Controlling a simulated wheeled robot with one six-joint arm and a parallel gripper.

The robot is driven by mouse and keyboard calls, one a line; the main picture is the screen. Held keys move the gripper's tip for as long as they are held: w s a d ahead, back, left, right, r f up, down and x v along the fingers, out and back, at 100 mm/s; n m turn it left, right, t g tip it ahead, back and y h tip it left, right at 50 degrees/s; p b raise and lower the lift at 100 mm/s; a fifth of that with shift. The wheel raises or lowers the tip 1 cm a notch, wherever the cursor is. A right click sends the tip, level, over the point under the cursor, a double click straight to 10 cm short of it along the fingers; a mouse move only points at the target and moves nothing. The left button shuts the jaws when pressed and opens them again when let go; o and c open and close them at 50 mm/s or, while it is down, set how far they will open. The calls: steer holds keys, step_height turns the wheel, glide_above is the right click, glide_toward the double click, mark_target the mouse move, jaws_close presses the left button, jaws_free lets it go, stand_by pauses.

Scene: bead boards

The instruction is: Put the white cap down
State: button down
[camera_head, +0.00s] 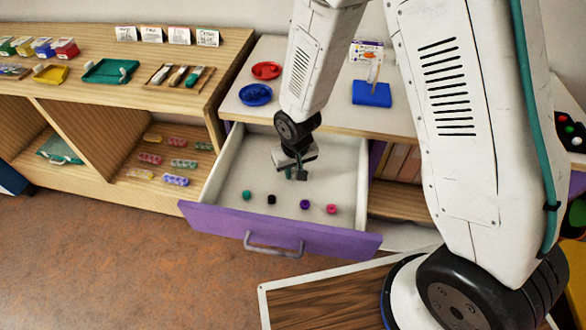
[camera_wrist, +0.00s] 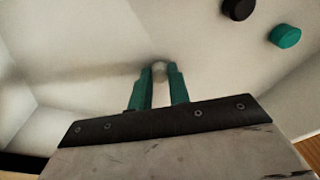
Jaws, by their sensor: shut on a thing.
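My gripper (camera_head: 296,175) reaches down into the open drawer (camera_head: 227,172). In the wrist view its two teal fingers (camera_wrist: 159,76) are shut on the small white cap (camera_wrist: 159,69), which shows between the fingertips close to the pale drawer floor. I cannot tell whether the cap touches the floor. In the head view the white cap cannot be made out.
A green cap (camera_head: 246,194), a black cap (camera_head: 271,199), a purple cap (camera_head: 305,204) and a pink cap (camera_head: 331,209) stand in a row near the drawer's purple front (camera_head: 280,231). The floor behind them looks bare around my gripper.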

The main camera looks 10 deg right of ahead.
mark_target(295, 181)
steer(key=shift+f, duration=0.15)
steer(key=c, duration=1.3)
jaws_free()
step_height(295, 181, up, 12)
steer(key=s, duration=0.1)
steer(key=s+d+r+m, duration=0.1)
steer(key=s+d+r, duration=0.2)
steer(key=d+r, duration=0.3)
steer(key=s+d+r, duration=0.3)
steer(key=s+r, duration=0.1)
steer(key=r, duration=0.4)
steer(key=shift+m, duration=0.6)
steer(key=shift+s+d+r, duration=1.2)
steer(key=shift+s+r, duration=0.3)
steer(key=shift+s, duration=1)
steer(key=shift+s+d+r, duration=1.15)
steer(key=shift+s+r, duration=0.3)
steer(key=shift+s, duration=1.1)
steer(key=shift+s+d+r, duration=1.2)
steer(key=shift+s+r, duration=0.3)
steer(key=shift+s, duration=1)
